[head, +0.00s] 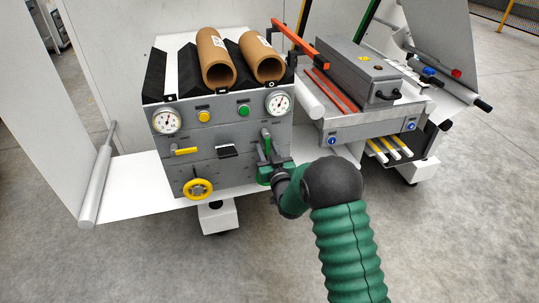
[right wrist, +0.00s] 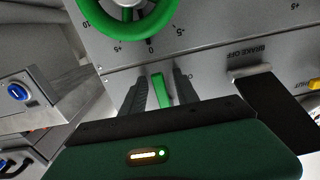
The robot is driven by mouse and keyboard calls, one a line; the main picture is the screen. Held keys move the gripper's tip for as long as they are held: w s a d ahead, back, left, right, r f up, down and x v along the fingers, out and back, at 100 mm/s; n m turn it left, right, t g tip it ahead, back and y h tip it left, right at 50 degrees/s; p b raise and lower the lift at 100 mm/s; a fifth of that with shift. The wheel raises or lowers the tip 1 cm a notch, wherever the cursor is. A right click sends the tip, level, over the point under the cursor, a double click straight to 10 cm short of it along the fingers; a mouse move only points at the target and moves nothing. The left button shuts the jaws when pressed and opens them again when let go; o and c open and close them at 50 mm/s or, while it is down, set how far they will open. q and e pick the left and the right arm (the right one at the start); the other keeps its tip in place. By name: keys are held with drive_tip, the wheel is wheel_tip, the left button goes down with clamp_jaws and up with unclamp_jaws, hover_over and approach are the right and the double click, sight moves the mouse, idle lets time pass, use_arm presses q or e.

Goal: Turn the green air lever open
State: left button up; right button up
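The green air lever (head: 266,140) is on the right part of the grey control panel (head: 215,140), below the right gauge. It stands roughly upright there. In the right wrist view, which looks upside down, the green lever (right wrist: 160,91) shows between the two dark fingers of my right gripper (right wrist: 157,92). The fingers are on either side of it, with narrow gaps visible. My right gripper (head: 270,157) is at the panel in the head view, and partly hides the area below the lever. My left gripper is not in view.
The panel also bears a yellow lever (head: 184,151), a black lever (head: 228,151), a yellow handwheel (head: 198,188) and two gauges. A green handwheel (right wrist: 126,20) is close to the lever. Cardboard rolls (head: 215,60) lie on top. A grey machine (head: 360,75) stands right.

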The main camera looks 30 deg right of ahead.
drive_tip(key=p+v, duration=0.4)
drive_tip(key=v, duration=1.2)
drive_tip(key=shift+s, duration=0.4)
drive_tip(key=shift+f, duration=0.15)
